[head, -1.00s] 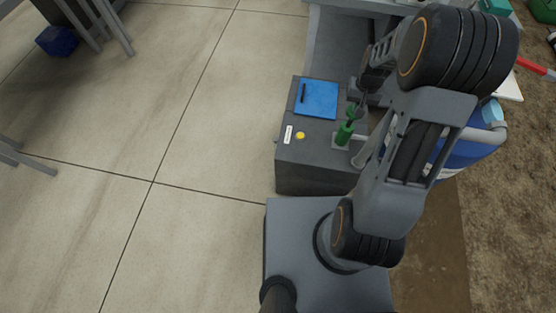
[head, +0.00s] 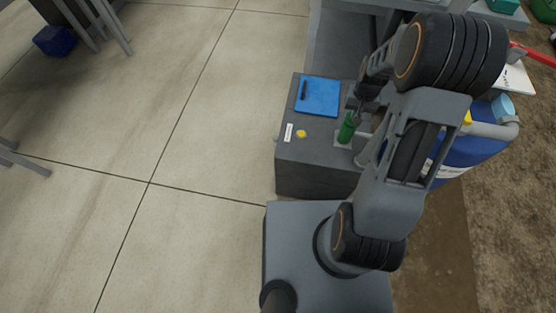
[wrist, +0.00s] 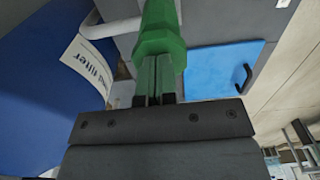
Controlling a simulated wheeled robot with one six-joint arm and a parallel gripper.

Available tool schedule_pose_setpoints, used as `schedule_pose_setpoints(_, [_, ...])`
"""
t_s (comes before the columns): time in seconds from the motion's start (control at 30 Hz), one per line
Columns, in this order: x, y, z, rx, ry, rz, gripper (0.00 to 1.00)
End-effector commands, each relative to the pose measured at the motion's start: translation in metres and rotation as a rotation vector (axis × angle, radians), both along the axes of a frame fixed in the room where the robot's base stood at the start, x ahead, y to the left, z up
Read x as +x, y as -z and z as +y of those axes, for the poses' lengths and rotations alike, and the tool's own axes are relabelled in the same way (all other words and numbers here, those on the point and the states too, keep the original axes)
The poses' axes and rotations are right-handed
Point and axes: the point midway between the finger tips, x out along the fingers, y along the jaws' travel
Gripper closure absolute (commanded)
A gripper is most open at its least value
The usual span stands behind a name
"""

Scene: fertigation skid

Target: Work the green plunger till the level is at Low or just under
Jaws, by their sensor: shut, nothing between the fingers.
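The green plunger (head: 347,128) stands upright on the right side of the dark grey box's top. It looks short, with no raised upper part showing above it. My gripper (head: 354,101) is just above it in the head view, mostly hidden by my arm. In the wrist view, my gripper's fingers (wrist: 157,66) are shut together with nothing between them. They point at the green plunger (wrist: 160,25) and overlap its near, wider end; whether they touch it I cannot tell. No level or Low mark is readable.
A blue panel (head: 318,97) with a dark handle and a yellow button (head: 301,134) are on the dark grey box (head: 312,178). A blue drum (head: 478,150) stands right of my arm. Open floor lies to the left.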

Motion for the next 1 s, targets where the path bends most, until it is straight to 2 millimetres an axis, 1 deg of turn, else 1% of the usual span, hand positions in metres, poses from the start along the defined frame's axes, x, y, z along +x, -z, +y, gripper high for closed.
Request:
schedule_pose_setpoints(0.27, [-0.001, 0.001, 0.0, 0.001, 0.0, 0.003, 1.0])
schedule_pose_setpoints(0.47, [-0.001, -0.007, 0.0, 0.001, 0.0, 0.003, 1.0])
schedule_pose_setpoints(1.0, [-0.001, -0.062, 0.0, 0.001, 0.0, 0.003, 1.0])
